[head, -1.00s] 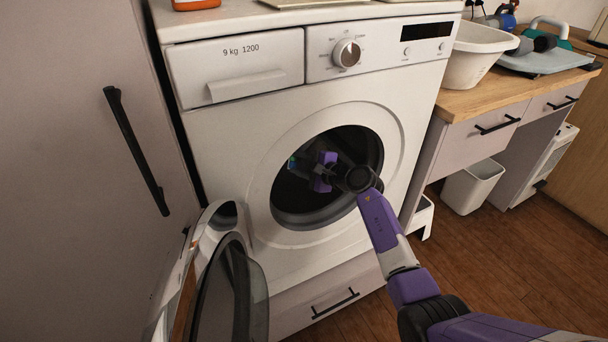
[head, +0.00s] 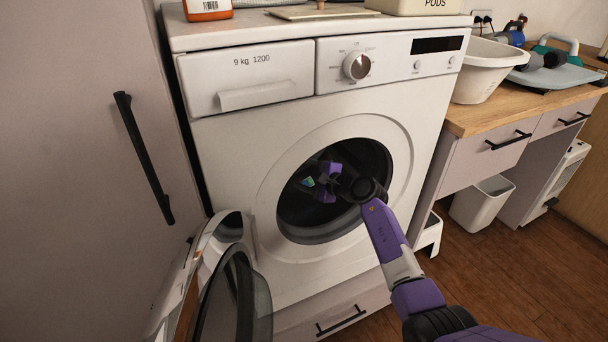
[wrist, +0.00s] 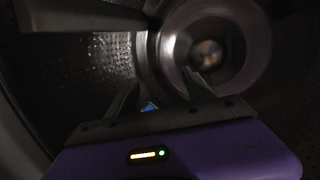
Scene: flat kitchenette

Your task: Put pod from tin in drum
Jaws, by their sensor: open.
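My gripper (head: 318,184) is inside the drum (head: 322,236) of the white washing machine, reaching in through the open round door opening. In the wrist view its two dark fingers (wrist: 161,80) are spread apart. A small blue thing (wrist: 150,106), which looks like the pod, shows low between the fingers, mostly hidden by the gripper body. In the head view a small blue-green patch (head: 308,182) shows at the gripper's end; I cannot tell whether it is the pod. The tin (head: 432,5), marked PODS, stands on top of the machine, cut off by the picture edge.
The machine's door (head: 240,295) hangs open at the lower left. A counter (head: 530,103) with a white basin (head: 486,72) stands at right, with a white bin (head: 482,203) below. An orange bottle (head: 208,8) stands on the machine. The drum wall (wrist: 105,60) is dark and perforated.

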